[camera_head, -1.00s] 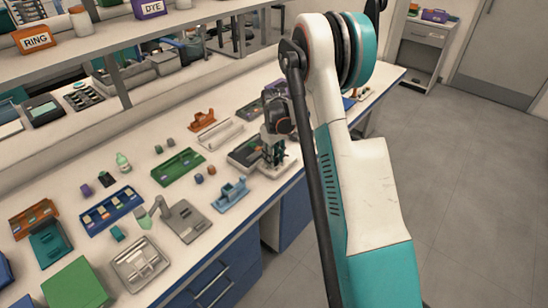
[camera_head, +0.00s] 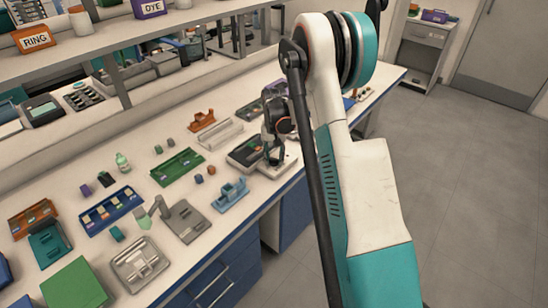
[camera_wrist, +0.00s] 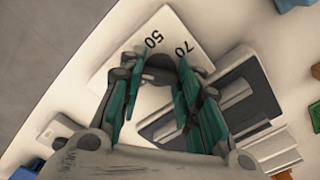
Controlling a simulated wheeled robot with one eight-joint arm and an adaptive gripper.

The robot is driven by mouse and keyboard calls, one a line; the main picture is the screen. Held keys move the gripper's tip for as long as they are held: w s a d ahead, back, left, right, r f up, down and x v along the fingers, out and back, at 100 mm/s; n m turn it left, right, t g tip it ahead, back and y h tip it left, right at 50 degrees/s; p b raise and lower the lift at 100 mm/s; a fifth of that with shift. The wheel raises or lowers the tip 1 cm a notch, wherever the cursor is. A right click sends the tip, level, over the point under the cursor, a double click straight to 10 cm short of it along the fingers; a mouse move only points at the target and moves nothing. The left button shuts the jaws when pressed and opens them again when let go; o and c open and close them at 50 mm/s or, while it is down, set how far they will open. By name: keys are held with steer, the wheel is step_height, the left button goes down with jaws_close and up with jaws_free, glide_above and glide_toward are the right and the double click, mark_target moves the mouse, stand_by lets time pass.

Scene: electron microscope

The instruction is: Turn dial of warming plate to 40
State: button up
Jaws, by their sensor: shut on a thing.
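The warming plate (camera_head: 243,155) is near the bench's front edge in the head view, a white body with a dark top. Its white dial panel (camera_wrist: 195,35) shows the printed numbers 50 and 70 in the wrist view. The dark round dial (camera_wrist: 160,68) is between my fingertips and partly hidden by them. My gripper (camera_wrist: 161,72) is shut on the dial, one teal finger on each side. It also shows in the head view (camera_head: 275,156), pointing down onto the plate's right end. The 40 mark and the dial's pointer cannot be made out.
A blue holder (camera_head: 231,194) stands in front of the plate, left of my gripper. A white tray (camera_head: 220,133) and an orange rack (camera_head: 201,121) are behind it. A green rack (camera_head: 177,166) lies to the left. Floor is open on the right.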

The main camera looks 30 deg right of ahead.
mark_target(274, 159)
steer(key=shift+m, duration=0.5)
steer(key=o, duration=1.1)
step_height(274, 159, up, 12)
stand_by(0.5)
